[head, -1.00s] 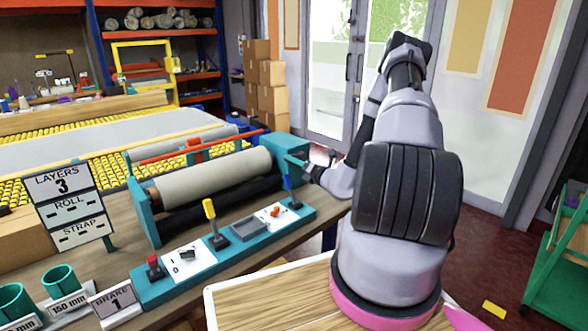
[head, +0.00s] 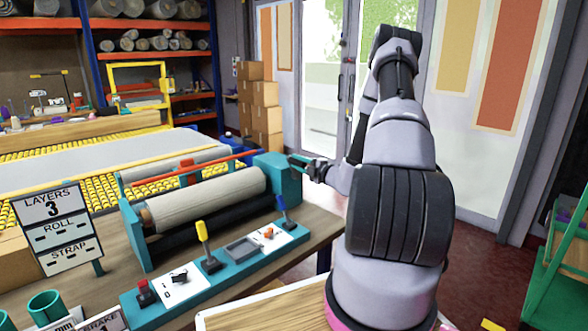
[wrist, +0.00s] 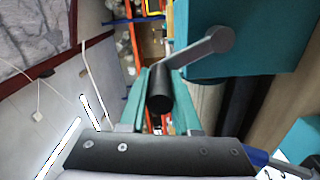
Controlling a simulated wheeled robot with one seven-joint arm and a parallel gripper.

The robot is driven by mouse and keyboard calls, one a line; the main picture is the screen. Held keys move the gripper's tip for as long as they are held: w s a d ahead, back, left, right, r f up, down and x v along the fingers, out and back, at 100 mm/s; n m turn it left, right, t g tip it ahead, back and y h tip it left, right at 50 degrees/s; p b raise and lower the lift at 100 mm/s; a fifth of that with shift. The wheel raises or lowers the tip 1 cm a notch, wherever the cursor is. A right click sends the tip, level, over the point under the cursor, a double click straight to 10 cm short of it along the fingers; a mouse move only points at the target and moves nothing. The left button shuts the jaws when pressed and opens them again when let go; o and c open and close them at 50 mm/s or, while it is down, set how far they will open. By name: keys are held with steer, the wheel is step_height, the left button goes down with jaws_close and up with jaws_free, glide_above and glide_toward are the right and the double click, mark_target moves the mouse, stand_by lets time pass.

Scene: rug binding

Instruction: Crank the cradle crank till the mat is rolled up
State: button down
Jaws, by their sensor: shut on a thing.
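The teal cradle (head: 138,232) stands on the bench with a beige-grey roll (head: 206,199) lying across it; I take the roll to be the mat. The cradle's crank arm (wrist: 192,56) is grey and runs from its hub on the teal end housing (head: 277,178) to a black handle (wrist: 160,98). My gripper (wrist: 162,112) has its teal fingers on both sides of this handle and is shut on it. In the head view my gripper (head: 303,163) is at the housing's right side, and the handle is hard to make out there.
A sign (head: 54,228) reads LAYERS 3, with dashes for ROLL and STRAP. A teal control strip (head: 190,290) with upright levers lies in front of the cradle. Yellow rollers (head: 30,157) carry a grey sheet behind. Cardboard boxes (head: 262,105) are stacked beyond.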

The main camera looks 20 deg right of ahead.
steer(key=shift+w+d+r+m, duration=0.1)
steer(key=shift+w+d+m, duration=0.2)
steer(key=shift+d+m, duration=0.65)
steer(key=shift+w+d+r+m, duration=0.1)
steer(key=shift+w+d+m, duration=0.2)
steer(key=shift+d+m, duration=0.65)
steer(key=shift+w+d+r+m, duration=0.1)
steer(key=shift+w+d+m, duration=0.2)
steer(key=shift+d+m, duration=0.6)
steer(key=c, duration=0.6)
jaws_free()
steer(key=shift+a, duration=0.1)
steer(key=v, duration=1)
steer(key=shift+s, duration=0.35)
